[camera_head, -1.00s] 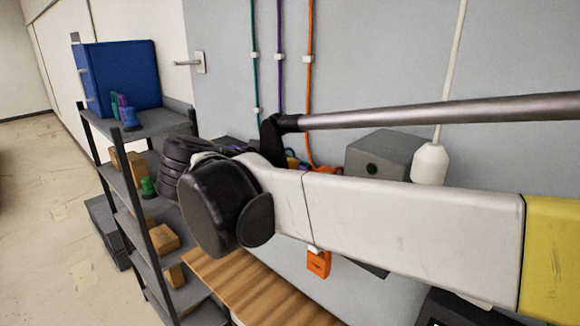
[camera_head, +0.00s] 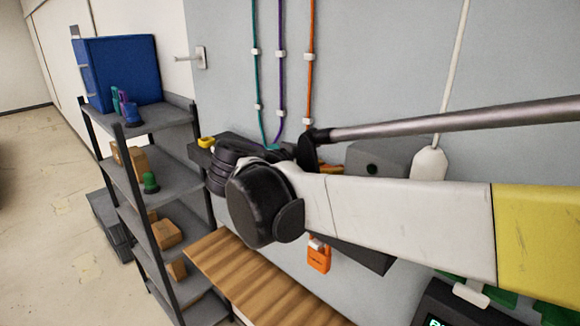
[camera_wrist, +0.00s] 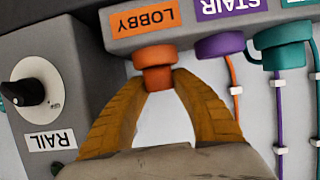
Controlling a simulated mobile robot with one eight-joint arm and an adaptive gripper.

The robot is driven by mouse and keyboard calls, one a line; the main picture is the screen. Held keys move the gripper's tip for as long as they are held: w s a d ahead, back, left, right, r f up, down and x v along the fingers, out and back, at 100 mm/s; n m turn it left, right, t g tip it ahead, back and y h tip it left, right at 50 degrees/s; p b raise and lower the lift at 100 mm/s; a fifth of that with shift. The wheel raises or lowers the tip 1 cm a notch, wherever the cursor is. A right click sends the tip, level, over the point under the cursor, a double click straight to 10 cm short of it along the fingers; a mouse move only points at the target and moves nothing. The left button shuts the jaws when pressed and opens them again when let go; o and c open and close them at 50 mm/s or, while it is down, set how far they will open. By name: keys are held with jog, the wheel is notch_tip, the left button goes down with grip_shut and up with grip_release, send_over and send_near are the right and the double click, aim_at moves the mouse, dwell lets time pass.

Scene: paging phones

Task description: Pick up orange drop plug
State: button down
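The orange plug (camera_wrist: 155,68) sits under the upside-down LOBBY label in the wrist view, at the edge of a grey panel. My gripper (camera_wrist: 160,80) has its two yellow-orange fingers curving in to the narrow lower part of this plug, one on each side. The fingertips appear to touch it, and the fingers look shut on it. The plug still sits against the panel. In the head view my wrist and arm hide the plug and my fingers.
A purple plug (camera_wrist: 220,45) and a teal plug (camera_wrist: 280,48) sit beside it with hanging cords. A grey box with a RAIL knob (camera_wrist: 28,92) stands close on the left. In the head view are a shelf rack (camera_head: 176,178), wooden bench (camera_head: 245,275) and orange tag (camera_head: 318,259).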

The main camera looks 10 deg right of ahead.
jog(key=shift+r, duration=0.1)
dwell(0.3)
notch_tip(320, 180, up, 10)
jog(key=shift+f+b, duration=0.1)
jog(key=shift+b, duration=0.45)
jog(key=shift+w, duration=0.15)
